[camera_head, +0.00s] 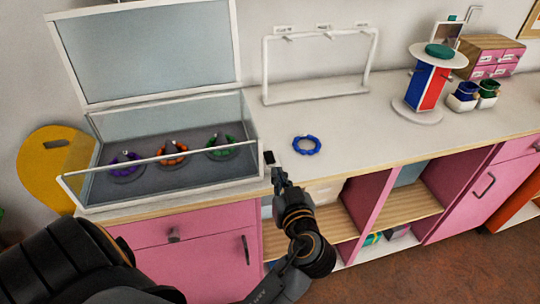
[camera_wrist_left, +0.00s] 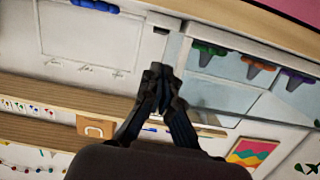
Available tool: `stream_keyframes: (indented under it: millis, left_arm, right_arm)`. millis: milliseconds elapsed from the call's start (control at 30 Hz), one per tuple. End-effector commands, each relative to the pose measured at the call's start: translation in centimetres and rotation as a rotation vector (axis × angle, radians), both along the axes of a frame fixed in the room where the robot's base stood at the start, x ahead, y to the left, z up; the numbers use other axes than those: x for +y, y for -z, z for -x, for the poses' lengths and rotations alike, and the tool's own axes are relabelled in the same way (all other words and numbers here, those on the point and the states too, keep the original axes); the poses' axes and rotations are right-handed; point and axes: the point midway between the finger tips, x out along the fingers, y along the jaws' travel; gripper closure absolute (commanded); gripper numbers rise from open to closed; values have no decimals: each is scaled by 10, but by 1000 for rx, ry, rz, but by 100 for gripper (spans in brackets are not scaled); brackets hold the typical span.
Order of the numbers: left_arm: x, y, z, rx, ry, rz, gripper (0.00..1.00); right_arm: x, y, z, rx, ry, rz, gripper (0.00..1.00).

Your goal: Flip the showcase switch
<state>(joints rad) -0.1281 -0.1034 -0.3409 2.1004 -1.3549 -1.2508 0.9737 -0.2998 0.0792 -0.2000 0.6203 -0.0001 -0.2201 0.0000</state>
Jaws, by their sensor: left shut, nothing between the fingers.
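The glass showcase (camera_head: 255,167) stands at the left of the counter with its lid (camera_head: 150,50) raised. Purple (camera_head: 125,164), orange (camera_head: 172,154) and green (camera_head: 221,147) bead bracelets sit inside on dark stands. A small dark switch (camera_head: 269,157) shows at the showcase's right front corner. A small dark patch ahead of the fingers in the left wrist view (camera_wrist_left: 161,31) may be the same switch. My left gripper (camera_head: 276,176) is shut and empty, just in front of and below the switch; contact cannot be told. It also shows in the left wrist view (camera_wrist_left: 160,71). My right gripper is out of view.
A blue bracelet (camera_head: 306,145) lies on the counter (camera_head: 370,150) right of the showcase. A white rack (camera_head: 316,96) stands behind it. A red and blue display stand (camera_head: 428,84), small jars and a pink drawer box (camera_head: 493,60) are farther right. Pink cabinets are below.

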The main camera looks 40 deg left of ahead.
Motion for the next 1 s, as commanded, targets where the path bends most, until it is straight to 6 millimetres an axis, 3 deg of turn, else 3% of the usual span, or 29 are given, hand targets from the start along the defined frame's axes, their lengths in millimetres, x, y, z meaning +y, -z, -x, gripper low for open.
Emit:
stream_keyframes:
  millis: [133,267,433,733,1000]
  left_arm:
    - [-3,-23,-5,-90,-23,-26,100]
    - [3,-28,-11,-107,-27,-34,100]
    - [24,-28,-29,-105,-26,-38,100]
    - [74,-22,-70,-103,-27,-36,100]
    - [77,16,-73,-100,-24,-33,100]
  right_arm:
    - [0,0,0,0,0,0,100]
    - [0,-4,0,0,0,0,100]
    - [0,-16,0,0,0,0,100]
    - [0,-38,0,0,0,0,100]
    - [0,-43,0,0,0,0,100]
